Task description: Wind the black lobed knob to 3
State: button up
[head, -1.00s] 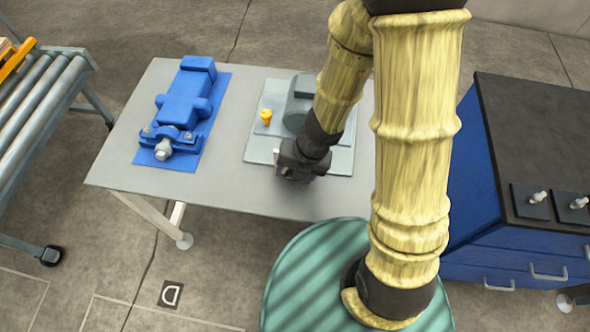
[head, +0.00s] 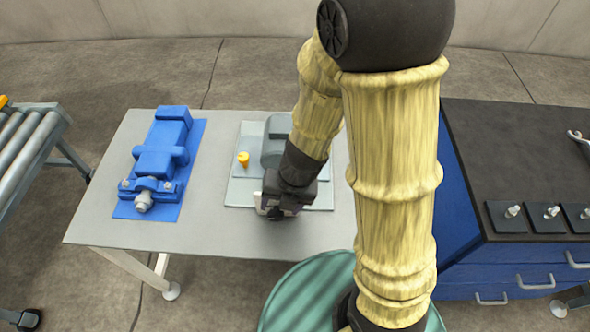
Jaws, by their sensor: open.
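I cannot make out the black lobed knob or its scale; my arm and gripper cover part of the grey machine. The grey machine (head: 275,135) stands on a pale plate (head: 238,194) on the table, with a small yellow-orange part (head: 243,159) at its left. My gripper (head: 270,210) is over the front edge of that plate, in front of the machine. A pale finger shows at its left side; the jaws are open. I cannot tell whether anything lies between the fingers.
A roller conveyor (head: 28,150) is farther left. At the right is a blue cabinet with a black top (head: 500,150), bearing several dark blocks with pegs and a wrench (head: 580,140). The table's front strip is clear.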

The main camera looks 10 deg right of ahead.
jog(key=p+v, duration=0.7)
jog(key=v, duration=0.5)
jog(key=shift+r, duration=0.4)
jog(key=w+d+r+m+t+h, duration=0.1)
jog(key=d+m, duration=0.4)
jog(key=m, duration=1.2)
jog(key=w+d+r+m+t+h, duration=0.1)
jog(key=d+m, duration=0.4)
jog(key=m, duration=1.2)
notch_tip(320, 180, up, 2)
jog(key=shift+r+h, duration=0.1)
jog(key=shift+h, duration=0.4)
